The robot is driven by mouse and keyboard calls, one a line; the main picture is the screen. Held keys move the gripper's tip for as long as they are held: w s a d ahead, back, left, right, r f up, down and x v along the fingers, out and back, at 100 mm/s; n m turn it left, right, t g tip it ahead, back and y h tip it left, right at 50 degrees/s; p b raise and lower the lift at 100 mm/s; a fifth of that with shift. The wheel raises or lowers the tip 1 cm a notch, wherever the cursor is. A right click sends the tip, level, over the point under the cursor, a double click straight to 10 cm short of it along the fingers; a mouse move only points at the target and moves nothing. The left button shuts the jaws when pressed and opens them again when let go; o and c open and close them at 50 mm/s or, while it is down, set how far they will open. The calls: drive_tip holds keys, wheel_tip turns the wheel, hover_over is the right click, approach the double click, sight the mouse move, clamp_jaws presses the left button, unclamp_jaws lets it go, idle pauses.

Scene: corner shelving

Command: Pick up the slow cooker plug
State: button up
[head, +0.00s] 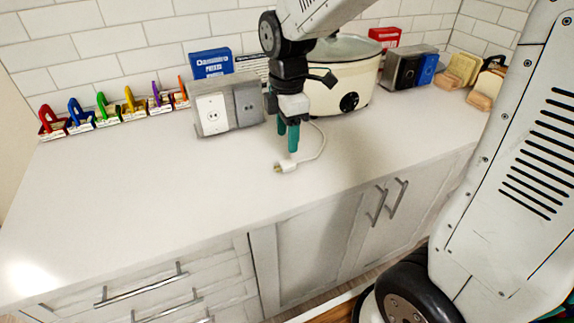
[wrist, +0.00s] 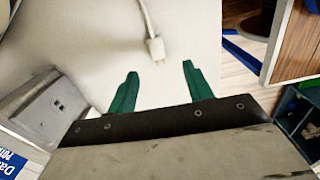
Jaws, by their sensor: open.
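The slow cooker plug (head: 285,167) is white with metal prongs and lies on the white counter, on the end of its white cord (head: 320,145). In the wrist view the plug (wrist: 156,49) lies beyond the fingertips, roughly between them sideways. The cream slow cooker (head: 345,88) stands behind my arm, partly hidden by it. My gripper (head: 287,137), with green fingers, points down above the counter, just behind the plug in the head view. In the wrist view my gripper (wrist: 160,72) is open and empty, and the plug is apart from the fingers.
A grey outlet box (head: 228,108) stands left of my gripper. Colored clips (head: 107,110) line the wall.

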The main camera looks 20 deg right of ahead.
sight(287, 163)
drive_tip(key=shift+w+a+f+n, duration=0.1)
drive_tip(key=shift+w+f+n, duration=0.2)
drive_tip(key=shift+f, duration=0.1)
drive_tip(key=f, duration=0.7)
drive_tip(key=shift+d+f, duration=0.25)
drive_tip(key=c, duration=1.1)
